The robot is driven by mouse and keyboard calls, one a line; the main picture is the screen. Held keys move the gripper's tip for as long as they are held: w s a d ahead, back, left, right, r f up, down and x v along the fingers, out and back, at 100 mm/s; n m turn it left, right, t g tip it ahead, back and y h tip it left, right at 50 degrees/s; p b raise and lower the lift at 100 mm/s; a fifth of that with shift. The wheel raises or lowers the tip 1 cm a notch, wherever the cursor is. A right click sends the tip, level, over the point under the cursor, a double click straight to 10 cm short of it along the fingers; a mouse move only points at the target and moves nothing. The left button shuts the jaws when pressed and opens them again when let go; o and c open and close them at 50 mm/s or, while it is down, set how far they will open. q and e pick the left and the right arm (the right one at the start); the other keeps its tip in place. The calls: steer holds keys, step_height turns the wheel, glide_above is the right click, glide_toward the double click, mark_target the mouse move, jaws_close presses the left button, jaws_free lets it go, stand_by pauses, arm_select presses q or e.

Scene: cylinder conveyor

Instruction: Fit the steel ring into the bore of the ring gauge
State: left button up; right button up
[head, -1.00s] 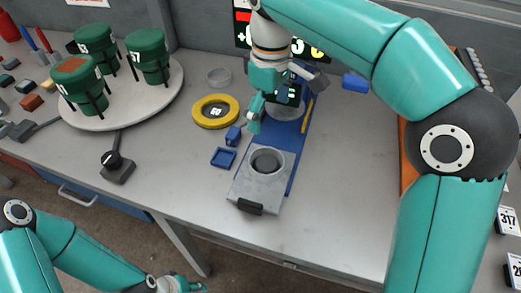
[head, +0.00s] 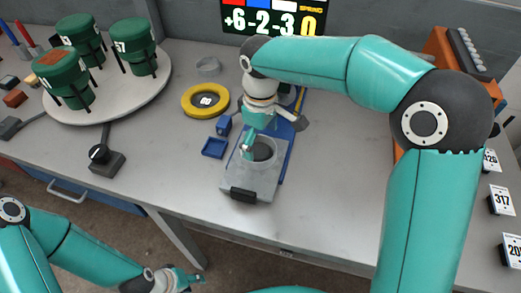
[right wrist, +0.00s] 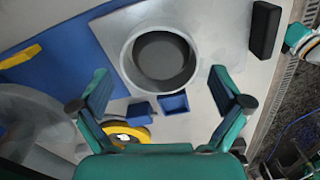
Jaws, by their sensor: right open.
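The ring gauge (head: 232,180) is a pale grey block with a round bore and a black front handle, at the front of a blue strip. In the right wrist view the gauge (right wrist: 222,38) lies below the jaws. A light grey ring (head: 268,139), apparently the steel ring, is at the bore; in the right wrist view its round rim (right wrist: 126,62) encircles the dark bore. I cannot tell how deep it sits. My right gripper (head: 272,136) is open, its fingers spread either side of the ring and apart from it. My left gripper (head: 190,281) hangs low, off the table's front; its jaws are unclear.
A yellow ring (head: 188,104), a small grey ring (head: 208,66) and a blue tray (head: 214,147) lie left of the gauge. A round platform (head: 145,98) bears green canisters. A display (head: 272,18) stands behind.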

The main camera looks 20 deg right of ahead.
steer(key=shift+f, duration=1.5)
steer(key=c, duration=1)
steer(key=shift+c, duration=0.3)
steer(key=shift+r, duration=0.15)
